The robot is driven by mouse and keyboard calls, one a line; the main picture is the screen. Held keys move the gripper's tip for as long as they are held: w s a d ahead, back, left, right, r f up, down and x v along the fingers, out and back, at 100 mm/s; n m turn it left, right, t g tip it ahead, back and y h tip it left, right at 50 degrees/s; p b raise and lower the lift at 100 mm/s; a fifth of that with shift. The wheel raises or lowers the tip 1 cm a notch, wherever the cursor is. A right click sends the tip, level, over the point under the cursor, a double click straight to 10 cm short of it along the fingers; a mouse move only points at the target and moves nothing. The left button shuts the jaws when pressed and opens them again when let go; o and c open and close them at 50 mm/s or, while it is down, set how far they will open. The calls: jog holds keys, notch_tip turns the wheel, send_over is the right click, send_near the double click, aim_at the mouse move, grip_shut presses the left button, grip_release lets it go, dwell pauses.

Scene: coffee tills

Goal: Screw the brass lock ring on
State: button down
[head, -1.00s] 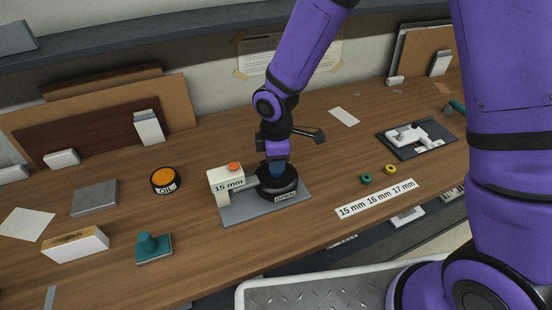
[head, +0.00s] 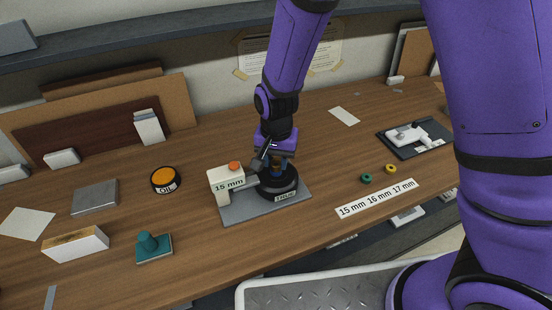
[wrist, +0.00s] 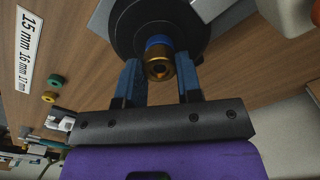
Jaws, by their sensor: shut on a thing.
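The brass lock ring (wrist: 159,67) is between my gripper's blue fingers in the wrist view. My gripper (wrist: 159,70) is shut on it. A blue band (wrist: 158,42) shows just beyond the ring, over the round black base (wrist: 120,30). Whether the ring's thread is engaged cannot be seen. In the head view my gripper (head: 281,164) points down over the black base (head: 279,191), and the ring is mostly hidden. The base stands on a grey plate (head: 237,213), beside a cream block marked 15 mm with an orange button.
A green ring (head: 366,178) and a yellow ring (head: 391,168) lie by the size strip (head: 377,199). An oil pot (head: 164,179) and a teal stamp (head: 153,247) are to the left. A grey tray with a white fixture (head: 416,137) is at the right.

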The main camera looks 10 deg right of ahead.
jog(key=c, duration=0.7)
grip_release()
jog(key=shift+d+m, duration=0.15)
jog(key=shift+m, duration=0.25)
jog(key=shift+r, duration=0.45)
jog(key=s+d+r+n+t+y, duration=0.1)
jog(key=d+r, duration=0.3)
jog(key=r, duration=0.5)
jog(key=d+r, duration=0.3)
jog(key=r, duration=0.6)
jog(key=s+d+r+n+t, duration=0.1)
jog(key=s+d+r+t, duration=0.1)
jog(key=s+d+r, duration=0.4)
jog(key=s+d+r+n+t+h, duration=0.1)
jog(key=s+d+r+n+t, duration=0.1)
jog(key=s+d+r, duration=0.5)
jog(key=s+d, duration=0.4)
jog(key=shift+s+d+r+n, duration=0.15)
jog(key=shift+s+r+n, duration=0.1)
jog(key=shift+s+n, duration=0.05)
